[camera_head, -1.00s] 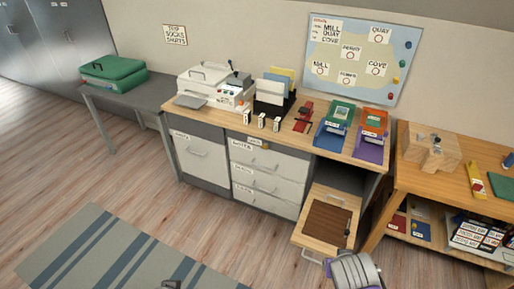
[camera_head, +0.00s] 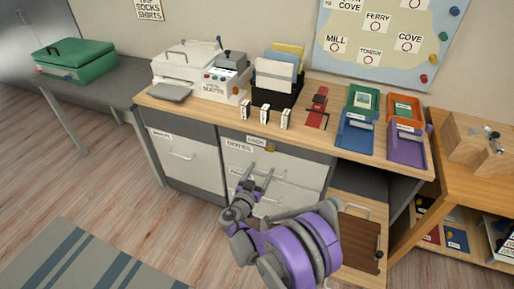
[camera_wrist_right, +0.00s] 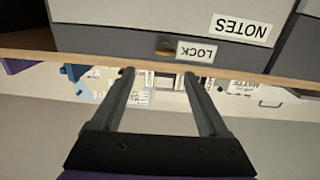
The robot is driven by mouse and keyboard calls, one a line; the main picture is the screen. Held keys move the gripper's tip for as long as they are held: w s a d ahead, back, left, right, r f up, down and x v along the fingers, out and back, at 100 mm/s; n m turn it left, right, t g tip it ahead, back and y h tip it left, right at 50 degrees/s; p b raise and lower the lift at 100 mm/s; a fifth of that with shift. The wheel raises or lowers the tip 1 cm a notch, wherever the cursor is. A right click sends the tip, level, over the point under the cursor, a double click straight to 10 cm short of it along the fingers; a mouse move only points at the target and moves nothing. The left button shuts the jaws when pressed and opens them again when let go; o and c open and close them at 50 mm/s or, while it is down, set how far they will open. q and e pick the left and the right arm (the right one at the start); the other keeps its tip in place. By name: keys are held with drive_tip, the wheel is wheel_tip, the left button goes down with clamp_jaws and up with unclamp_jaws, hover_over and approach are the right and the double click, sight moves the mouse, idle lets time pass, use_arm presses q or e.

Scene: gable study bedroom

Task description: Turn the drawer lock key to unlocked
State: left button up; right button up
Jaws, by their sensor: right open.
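The drawer lock key (camera_head: 270,147) is a small brass piece on the grey strip under the desktop edge, beside a white LOCK label (camera_head: 257,141). The wrist view shows the brass piece (camera_wrist_right: 165,47) upside down next to the LOCK label (camera_wrist_right: 196,51); its exact turn is too small to tell. My right gripper (camera_head: 258,176) is open and empty in front of the drawers, below the lock and apart from it. In the wrist view its two fingers (camera_wrist_right: 158,75) point toward the lock area. My left gripper is not in view.
The desktop (camera_head: 215,112) overhangs the lock and carries a white machine (camera_head: 200,70), a file holder (camera_head: 277,80) and trays (camera_head: 355,137).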

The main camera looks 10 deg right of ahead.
sight(269, 151)
drive_tip(key=shift+t, duration=0.3)
drive_tip(key=x, duration=0.5)
drive_tip(key=b+x, duration=0.1)
drive_tip(key=x, duration=0.4)
drive_tip(key=shift+w+a+f, duration=0.1)
drive_tip(key=shift+w+f, duration=0.1)
drive_tip(key=shift+w, duration=0.35)
clamp_jaws()
